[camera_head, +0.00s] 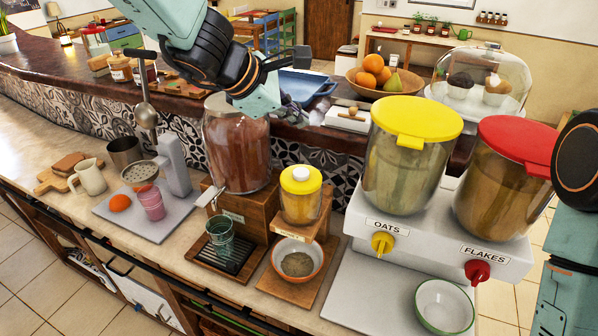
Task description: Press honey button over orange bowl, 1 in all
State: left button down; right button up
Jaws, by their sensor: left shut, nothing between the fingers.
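The honey dispenser (300,205) is a small amber jar on a wooden stand. Its yellow cap has a pale round button (300,173) on top. The orange bowl (318,247), white inside with an orange rim, sits on the wooden base below it and holds something brownish. My left gripper (292,108) comes in from the top left and is shut and empty. In the picture it is above the honey cap, beside the top of a large brown-filled jar, apart from the button. My right arm shows at the right edge, but its gripper is out of view.
The large brown-filled jar (237,150) stands just left of the honey dispenser, with a glass (220,238) below. Oats (408,160) and flakes (505,185) dispensers stand to the right, above a green-rimmed bowl (444,306). A juicer (172,165) is at left.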

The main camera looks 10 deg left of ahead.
pick_arm(q)
jog(key=shift+d, duration=0.1)
jog(key=b, duration=0.7)
send_over(299, 174)
notch_tip(299, 174, down, 8)
jog(key=shift+f, duration=0.1)
jog(key=shift+a+f+b, duration=0.2)
jog(key=shift+f+b, duration=0.25)
jog(key=shift+b, duration=0.1)
jog(key=shift+s, duration=0.1)
jog(key=shift+d+r, duration=0.1)
jog(key=shift+d, duration=0.1)
jog(key=shift+a, duration=0.2)
jog(key=shift+d, duration=0.15)
